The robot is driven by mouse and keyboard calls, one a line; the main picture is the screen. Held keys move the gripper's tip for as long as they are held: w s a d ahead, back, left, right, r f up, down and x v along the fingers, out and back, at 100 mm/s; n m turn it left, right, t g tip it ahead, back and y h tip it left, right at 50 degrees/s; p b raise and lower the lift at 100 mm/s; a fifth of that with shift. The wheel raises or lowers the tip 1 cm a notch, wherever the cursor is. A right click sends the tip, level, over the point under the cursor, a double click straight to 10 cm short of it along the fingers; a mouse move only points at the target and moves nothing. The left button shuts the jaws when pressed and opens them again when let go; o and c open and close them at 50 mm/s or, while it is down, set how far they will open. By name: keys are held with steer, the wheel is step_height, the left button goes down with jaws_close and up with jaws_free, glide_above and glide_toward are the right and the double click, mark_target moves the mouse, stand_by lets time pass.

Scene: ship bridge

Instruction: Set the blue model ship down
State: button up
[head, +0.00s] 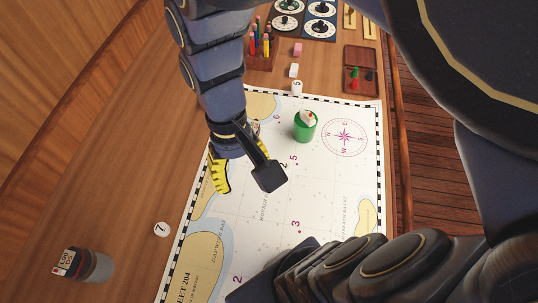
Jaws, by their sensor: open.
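I cannot make out a blue model ship in the head view; my gripper and arm hide part of the chart. My gripper (238,172) hangs over the middle-left of the sea chart (325,205), its yellow-padded finger at the left and a dark block at the right. It is open, and I see nothing held between its jaws. A small pale thing (256,127) shows partly behind the gripper; I cannot tell what it is. A green cup-like piece (305,128) with a white and red top stands on the chart, right of my gripper and apart from it.
A pencil holder (259,62), small blocks (294,70), a dial panel (304,16) and a wooden tray of pegs (359,72) stand beyond the chart. A numbered white disc (161,229) and a jar (92,266) are at left. The chart's lower middle looks clear.

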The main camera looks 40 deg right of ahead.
steer(key=shift+n+t, duration=0.4)
steer(key=shift+n, duration=0.3)
steer(key=s+r, duration=0.1)
steer(key=s, duration=0.1)
steer(key=s+r, duration=0.1)
steer(key=s, duration=0.1)
steer(key=shift+d+r, duration=0.15)
steer(key=shift+r, duration=0.15)
steer(key=o, duration=0.5)
steer(key=shift+s+r+h, duration=0.1)
steer(key=shift+s+h, duration=0.2)
steer(key=shift+s, duration=0.2)
steer(key=shift+o, duration=1.1)
steer(key=shift+s, duration=0.25)
